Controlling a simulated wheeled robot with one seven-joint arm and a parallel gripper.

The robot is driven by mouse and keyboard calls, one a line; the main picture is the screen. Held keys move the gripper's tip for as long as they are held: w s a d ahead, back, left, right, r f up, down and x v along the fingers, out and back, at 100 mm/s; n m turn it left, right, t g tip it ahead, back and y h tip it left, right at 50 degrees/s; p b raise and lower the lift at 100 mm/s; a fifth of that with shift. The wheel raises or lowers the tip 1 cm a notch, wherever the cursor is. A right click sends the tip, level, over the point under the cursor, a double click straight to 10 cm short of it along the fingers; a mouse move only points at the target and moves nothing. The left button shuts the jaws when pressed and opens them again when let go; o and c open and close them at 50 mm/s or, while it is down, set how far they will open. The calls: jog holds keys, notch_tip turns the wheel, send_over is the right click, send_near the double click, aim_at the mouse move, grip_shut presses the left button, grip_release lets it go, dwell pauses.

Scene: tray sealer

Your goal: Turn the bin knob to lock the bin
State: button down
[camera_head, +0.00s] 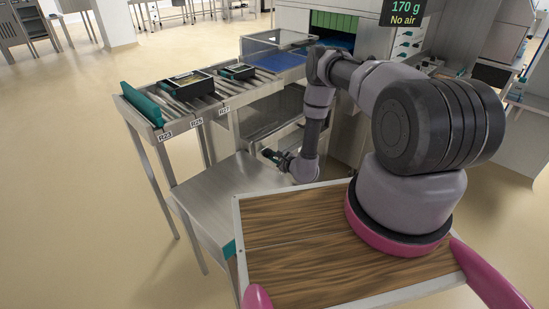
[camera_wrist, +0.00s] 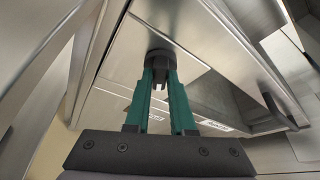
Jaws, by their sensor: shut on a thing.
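The dark round knob (camera_wrist: 160,58) shows in the wrist view on a brushed steel panel (camera_wrist: 135,42), which I take for the bin front. My gripper (camera_wrist: 160,78) has teal fingers, one on each side of the knob, shut on it. In the head view my gripper (camera_head: 270,155) reaches the lower front of the steel machine, beyond the wooden board. The knob is too small and covered to make out there. I cannot tell the knob's angle or whether the bin is locked.
A roller conveyor (camera_head: 190,103) with dark trays (camera_head: 187,83) stands at the left, above a lower steel table (camera_head: 215,188). My arm spans the right half. A display (camera_head: 404,13) reads "170 g No air". The floor at the left is clear.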

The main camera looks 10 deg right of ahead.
dwell(0.3)
jog(key=c, duration=0.8)
grip_release()
jog(key=shift+o, duration=0.2)
jog(key=v, duration=1)
jog(key=shift+s+r, duration=0.2)
jog(key=shift+s, duration=0.1)
